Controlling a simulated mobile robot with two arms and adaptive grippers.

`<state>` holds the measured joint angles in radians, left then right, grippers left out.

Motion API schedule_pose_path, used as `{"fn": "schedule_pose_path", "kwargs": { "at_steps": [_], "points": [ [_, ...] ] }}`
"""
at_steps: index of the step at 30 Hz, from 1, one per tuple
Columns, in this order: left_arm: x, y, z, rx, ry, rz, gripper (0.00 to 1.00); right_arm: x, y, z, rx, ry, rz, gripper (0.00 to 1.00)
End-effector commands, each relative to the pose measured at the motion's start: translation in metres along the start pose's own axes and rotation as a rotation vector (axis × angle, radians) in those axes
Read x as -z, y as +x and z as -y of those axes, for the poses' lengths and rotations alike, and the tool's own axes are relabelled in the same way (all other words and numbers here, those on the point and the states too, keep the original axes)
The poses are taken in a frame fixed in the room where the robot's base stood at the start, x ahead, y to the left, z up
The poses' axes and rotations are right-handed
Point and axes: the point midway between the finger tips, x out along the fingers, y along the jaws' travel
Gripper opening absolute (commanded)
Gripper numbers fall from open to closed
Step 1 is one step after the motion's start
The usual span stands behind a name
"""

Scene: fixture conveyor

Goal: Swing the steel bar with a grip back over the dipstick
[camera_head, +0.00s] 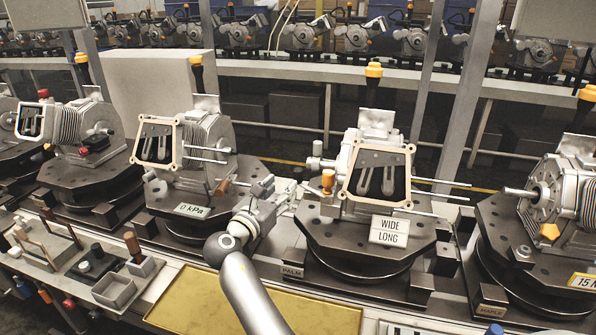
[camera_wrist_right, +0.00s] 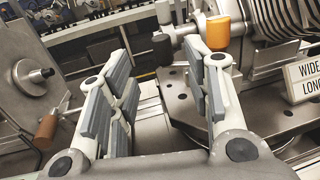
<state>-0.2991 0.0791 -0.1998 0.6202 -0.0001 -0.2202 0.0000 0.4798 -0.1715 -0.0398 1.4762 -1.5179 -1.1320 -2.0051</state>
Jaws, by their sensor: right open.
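My right gripper (camera_head: 276,189) reaches up between the second and third fixtures in the head view. In the right wrist view its two padded fingers (camera_wrist_right: 160,62) stand wide apart with nothing between them. A steel bar (camera_head: 318,163) with an orange grip (camera_head: 328,181) sits at the left side of the engine on the PALM fixture. In the wrist view the orange grip (camera_wrist_right: 217,33) shows just beyond the right finger, apart from it. I cannot tell for sure which part is the dipstick. My left gripper is not in view.
The engine left of my gripper has a brown grip (camera_head: 222,187), also low left in the wrist view (camera_wrist_right: 46,131). Thin rods (camera_head: 440,190) stick out right. A yellow tray (camera_head: 200,305) lies in front.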

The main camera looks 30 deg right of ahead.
Motion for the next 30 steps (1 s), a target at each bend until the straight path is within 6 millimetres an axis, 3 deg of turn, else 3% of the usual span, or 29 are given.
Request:
{"fn": "schedule_pose_path", "kwargs": {
  "at_steps": [18, 30],
  "points": [
    [0.001, -0.017, 0.000, 0.000, 0.000, 0.001, 0.45, -0.002, 0.096, 0.000, 0.001, -0.006, 0.003, 0.45],
    [0.001, -0.018, 0.000, 0.000, 0.000, 0.001, 0.45, -0.001, 0.107, 0.001, 0.001, -0.002, 0.001, 0.45]
  ]
}}
